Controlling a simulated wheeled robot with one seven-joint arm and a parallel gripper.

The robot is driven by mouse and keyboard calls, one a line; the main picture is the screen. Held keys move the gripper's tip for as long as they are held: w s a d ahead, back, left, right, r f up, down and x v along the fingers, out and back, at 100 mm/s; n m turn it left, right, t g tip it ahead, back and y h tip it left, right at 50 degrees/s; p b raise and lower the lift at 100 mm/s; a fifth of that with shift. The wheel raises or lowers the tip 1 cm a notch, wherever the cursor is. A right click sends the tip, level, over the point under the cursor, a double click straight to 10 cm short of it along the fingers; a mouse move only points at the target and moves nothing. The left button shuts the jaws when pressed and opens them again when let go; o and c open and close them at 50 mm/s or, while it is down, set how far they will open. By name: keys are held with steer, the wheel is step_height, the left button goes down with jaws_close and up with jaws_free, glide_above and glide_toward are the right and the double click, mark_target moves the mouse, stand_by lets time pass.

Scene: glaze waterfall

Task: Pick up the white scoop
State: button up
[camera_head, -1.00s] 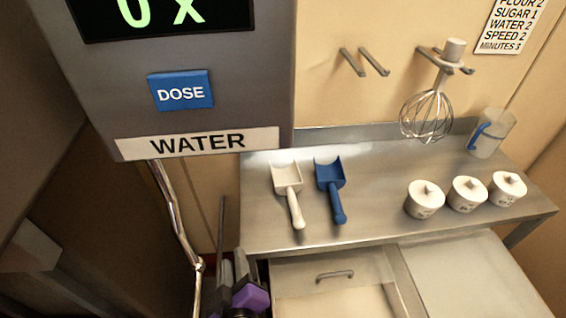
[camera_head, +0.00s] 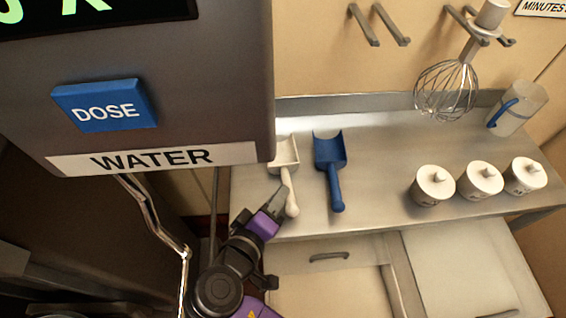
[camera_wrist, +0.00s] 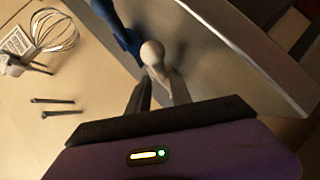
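The white scoop (camera_head: 285,155) lies on the steel table, its pan toward the back and its handle toward the front. My gripper (camera_head: 274,203) is just left of the handle's rounded end in the head view, low over the table's front edge. In the wrist view, the pale handle end (camera_wrist: 152,52) shows at the tips of my fingers (camera_wrist: 158,82). The fingers stand apart, with a gap between them, and do not appear closed on the handle. The scoop's pan is not clear in the wrist view.
A blue scoop (camera_head: 329,160) lies close to the right of the white one. Several lidded white pots (camera_head: 432,187), a whisk (camera_head: 447,90) and a jug (camera_head: 517,108) are farther right. The water dispenser (camera_head: 150,60) overhangs at the left. A drawer (camera_head: 330,285) is below.

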mark_target(285, 174)
steer(key=p+x, duration=0.1)
steer(key=x, duration=0.4)
steer(key=shift+w+a+r, duration=0.1)
steer(key=shift+w+r, duration=0.05)
steer(key=shift+w, duration=0.05)
steer(key=shift+w+f+p, duration=0.3)
steer(key=shift+w, duration=0.05)
jaws_close()
